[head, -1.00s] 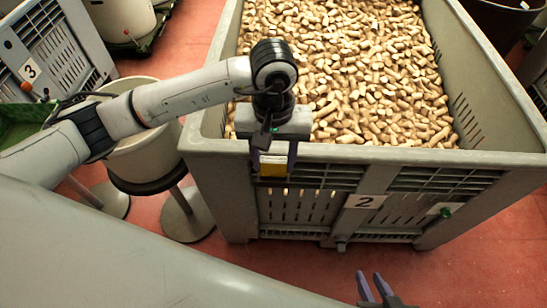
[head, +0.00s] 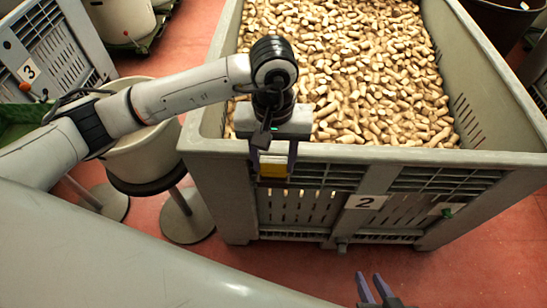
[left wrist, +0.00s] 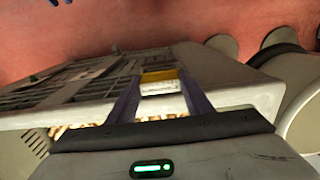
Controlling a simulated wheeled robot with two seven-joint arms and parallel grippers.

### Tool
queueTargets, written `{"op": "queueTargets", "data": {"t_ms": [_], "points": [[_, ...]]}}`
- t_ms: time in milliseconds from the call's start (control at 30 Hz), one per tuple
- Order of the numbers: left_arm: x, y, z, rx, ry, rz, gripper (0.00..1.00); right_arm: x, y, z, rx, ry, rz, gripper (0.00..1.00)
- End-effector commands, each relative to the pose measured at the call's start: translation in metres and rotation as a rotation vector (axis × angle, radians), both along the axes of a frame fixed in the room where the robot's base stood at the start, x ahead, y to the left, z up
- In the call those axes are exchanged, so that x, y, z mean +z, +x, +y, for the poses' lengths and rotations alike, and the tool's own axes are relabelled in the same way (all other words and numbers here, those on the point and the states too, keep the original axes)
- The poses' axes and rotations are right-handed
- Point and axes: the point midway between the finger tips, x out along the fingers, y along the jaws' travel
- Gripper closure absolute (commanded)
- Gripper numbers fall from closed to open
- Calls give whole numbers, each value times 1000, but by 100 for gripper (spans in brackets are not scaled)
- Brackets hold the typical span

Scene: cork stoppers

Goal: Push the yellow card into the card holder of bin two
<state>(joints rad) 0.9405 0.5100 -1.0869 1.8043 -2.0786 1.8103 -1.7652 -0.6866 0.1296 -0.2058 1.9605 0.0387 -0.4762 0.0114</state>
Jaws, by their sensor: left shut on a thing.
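The yellow card (head: 273,169) is between the fingers of my left gripper (head: 274,174), at the upper left of the front face of bin two (head: 480,157). In the left wrist view, the yellow card (left wrist: 160,76) shows between the two purple fingers, with a pale strip on its near side. My left gripper is shut on it, just outside the bin's rim. The card holder behind it is hidden or cannot be made out. I cannot tell whether the card's lower edge is inside anything. My right gripper (head: 375,287) is open and empty, low in front of the bin.
Bin two is full of cork stoppers (head: 350,70). Its number plate (head: 365,201) and a pale plate with a green knob (head: 447,211) are on its front, right of the card. A pale tub (head: 150,160) stands left of the bin. Bin three (head: 60,50) is at the far left.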

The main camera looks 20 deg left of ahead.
Motion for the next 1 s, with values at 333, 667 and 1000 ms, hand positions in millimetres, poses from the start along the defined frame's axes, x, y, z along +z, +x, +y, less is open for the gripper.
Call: {"op": "queueTargets", "data": {"t_ms": [333,667,1000], "points": [[-2,0,0,0,0,-1,75,-5,-1,0,0,-1,4,74],[-6,0,0,1,0,-1,75,-10,-1,0,0,-2,5,74],[-10,0,0,0,0,0,75,-15,-1,-1,0,-2,4,74]]}}
